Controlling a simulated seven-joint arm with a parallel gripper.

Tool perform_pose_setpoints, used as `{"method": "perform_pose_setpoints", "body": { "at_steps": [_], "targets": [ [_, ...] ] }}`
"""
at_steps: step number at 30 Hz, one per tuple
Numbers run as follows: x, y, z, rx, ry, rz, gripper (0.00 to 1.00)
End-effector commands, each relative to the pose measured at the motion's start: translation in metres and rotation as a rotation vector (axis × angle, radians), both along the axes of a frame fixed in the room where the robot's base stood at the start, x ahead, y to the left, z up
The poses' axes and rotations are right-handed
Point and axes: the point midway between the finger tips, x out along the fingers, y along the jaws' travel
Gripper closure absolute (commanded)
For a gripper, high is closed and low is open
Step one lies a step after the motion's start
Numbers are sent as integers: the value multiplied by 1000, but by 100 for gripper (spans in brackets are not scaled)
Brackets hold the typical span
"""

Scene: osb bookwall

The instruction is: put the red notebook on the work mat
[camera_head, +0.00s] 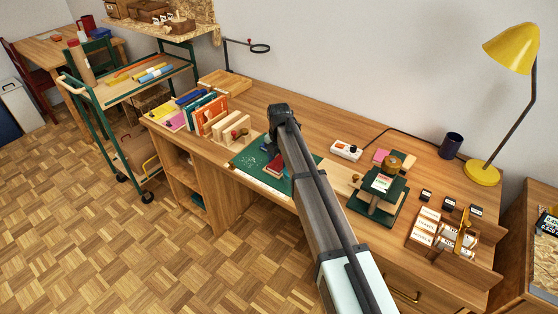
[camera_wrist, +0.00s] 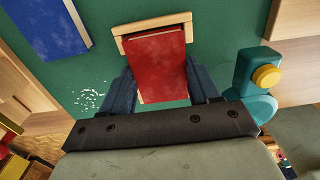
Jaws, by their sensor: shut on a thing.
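The red notebook (camera_wrist: 160,62) is between the two fingers of my gripper (camera_wrist: 163,84) in the wrist view, and the gripper is shut on it. A pale wooden piece (camera_wrist: 124,44) shows around its far end. The green work mat (camera_wrist: 95,65) fills the background behind the notebook. In the head view the mat (camera_head: 248,161) lies on the desk, partly hidden by my arm, and the notebook (camera_head: 274,165) shows over it beside my gripper. I cannot tell whether the notebook touches the mat.
A teal object with a yellow knob (camera_wrist: 263,70) stands close to the right finger. A flat blue thing (camera_wrist: 45,20) lies at the upper left. Upright books in a wooden holder (camera_head: 212,117) stand left of the mat. A green stand (camera_head: 378,195) and a lamp (camera_head: 482,172) are on the right.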

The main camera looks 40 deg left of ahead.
Motion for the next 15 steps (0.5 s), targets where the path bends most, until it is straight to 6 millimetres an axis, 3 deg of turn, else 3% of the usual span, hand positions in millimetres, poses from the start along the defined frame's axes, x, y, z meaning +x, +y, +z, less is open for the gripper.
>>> {"method": "perform_pose_setpoints", "body": {
  "at_steps": [7,8,15],
  "targets": [
    [0,0,-3,0,0,0,70],
    [0,0,-3,0,0,0,36],
    [0,0,-3,0,0,0,14]
  ]
}}
